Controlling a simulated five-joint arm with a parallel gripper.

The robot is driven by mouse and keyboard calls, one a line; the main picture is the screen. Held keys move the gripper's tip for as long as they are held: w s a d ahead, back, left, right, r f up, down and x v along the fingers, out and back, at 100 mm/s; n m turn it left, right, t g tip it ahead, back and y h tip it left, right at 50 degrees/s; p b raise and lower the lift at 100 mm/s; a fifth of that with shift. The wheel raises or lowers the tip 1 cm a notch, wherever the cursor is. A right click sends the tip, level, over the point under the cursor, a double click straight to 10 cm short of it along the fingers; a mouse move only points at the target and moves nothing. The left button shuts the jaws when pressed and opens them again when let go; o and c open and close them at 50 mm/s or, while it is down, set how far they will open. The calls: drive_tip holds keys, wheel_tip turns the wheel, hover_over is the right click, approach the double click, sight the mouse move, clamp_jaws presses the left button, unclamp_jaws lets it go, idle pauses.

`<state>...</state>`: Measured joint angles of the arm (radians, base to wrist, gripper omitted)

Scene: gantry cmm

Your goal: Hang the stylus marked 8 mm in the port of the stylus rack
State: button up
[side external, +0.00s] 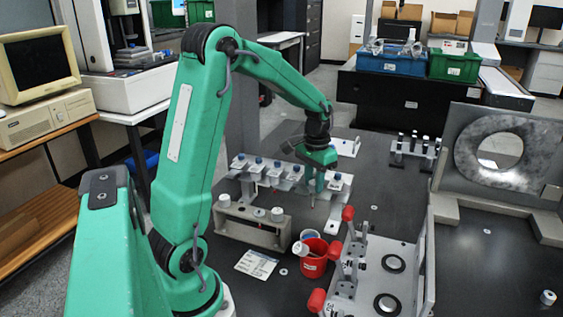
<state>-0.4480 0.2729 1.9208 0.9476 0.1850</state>
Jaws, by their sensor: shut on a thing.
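The stylus rack (268,181) is a pale rail with several white, blue-topped styli (257,163) hanging in a row. My gripper (313,186) reaches down at the right part of this row, between the hanging styli and one at the right end (336,182). It is shut on a thin grey stylus (312,199), which is mostly hidden by the fingers. I cannot read the markings, and I cannot tell whether the held stylus touches the rack.
A grey block (243,233) with white round pieces stands in front of the rack. Near it are a card (256,264), a red cup (314,262) and a fixture with red-knobbed clamps (392,250). A smaller rack of dark-topped pieces (414,152) stands behind right. A large plate (500,150) stands at the right.

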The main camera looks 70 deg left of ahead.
drive_tip(key=shift+f, duration=0.25)
idle(0.5)
drive_tip(key=o, duration=0.9)
drive_tip(key=shift+o, duration=0.2)
drive_tip(key=shift+r, duration=0.1)
drive_tip(key=shift+r, duration=3.85)
